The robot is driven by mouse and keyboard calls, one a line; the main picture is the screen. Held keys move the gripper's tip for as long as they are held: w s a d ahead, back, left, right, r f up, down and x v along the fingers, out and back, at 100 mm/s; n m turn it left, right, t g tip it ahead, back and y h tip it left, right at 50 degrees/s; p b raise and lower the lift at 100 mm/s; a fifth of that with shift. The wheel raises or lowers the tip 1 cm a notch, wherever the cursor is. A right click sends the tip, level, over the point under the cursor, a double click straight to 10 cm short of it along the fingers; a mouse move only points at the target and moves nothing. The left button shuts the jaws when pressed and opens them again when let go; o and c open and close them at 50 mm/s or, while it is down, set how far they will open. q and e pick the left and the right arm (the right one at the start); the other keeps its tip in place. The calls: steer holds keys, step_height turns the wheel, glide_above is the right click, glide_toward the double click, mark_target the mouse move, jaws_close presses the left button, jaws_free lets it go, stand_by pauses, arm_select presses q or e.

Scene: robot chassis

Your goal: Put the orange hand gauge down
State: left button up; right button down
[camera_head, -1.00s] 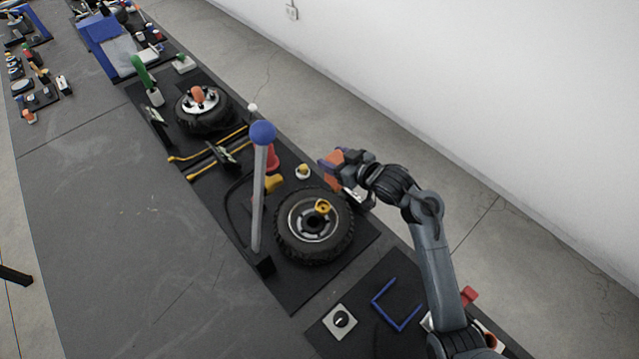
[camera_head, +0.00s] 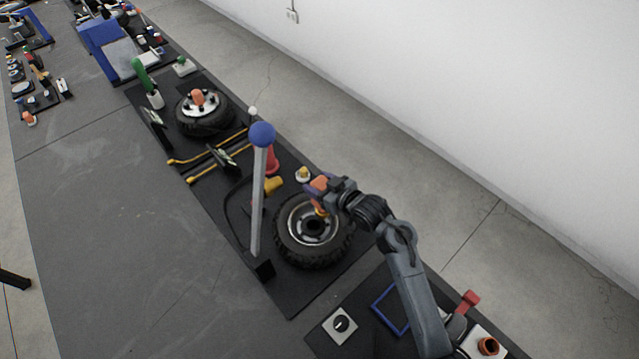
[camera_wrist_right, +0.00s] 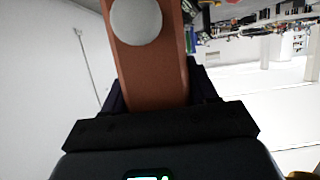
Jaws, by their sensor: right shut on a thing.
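My right gripper (camera_head: 322,190) is shut on the orange hand gauge (camera_head: 319,183) and holds it over the back edge of the near wheel. In the right wrist view the gauge (camera_wrist_right: 150,65) is an orange-brown body with a round pale disc, clasped between the dark jaws (camera_wrist_right: 158,110). Much of the gauge is hidden by the gripper in the head view. I cannot tell whether it touches the wheel. My left gripper is not in view.
The near wheel (camera_head: 283,240) lies on a black mat, beside a grey lever with a blue ball (camera_head: 262,134). A red cone (camera_head: 272,161) and yellow parts stand behind it. A second wheel (camera_head: 204,118) lies farther off.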

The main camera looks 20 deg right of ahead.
steer(key=shift+c, duration=1.6)
jaws_free()
steer(key=shift+r, duration=0.1)
steer(key=p+v, duration=0.2)
steer(key=v, duration=0.9)
steer(key=s+f+m+g+h, duration=0.1)
steer(key=s+f+g+h, duration=0.1)
steer(key=s, duration=1.1)
steer(key=s+f+m+g+h, duration=0.1)
steer(key=s+f+g, duration=0.4)
steer(key=s, duration=0.8)
steer(key=shift+d+f+g+h, duration=0.3)
steer(key=shift+g+h, duration=0.5)
steer(key=shift+g, duration=0.2)
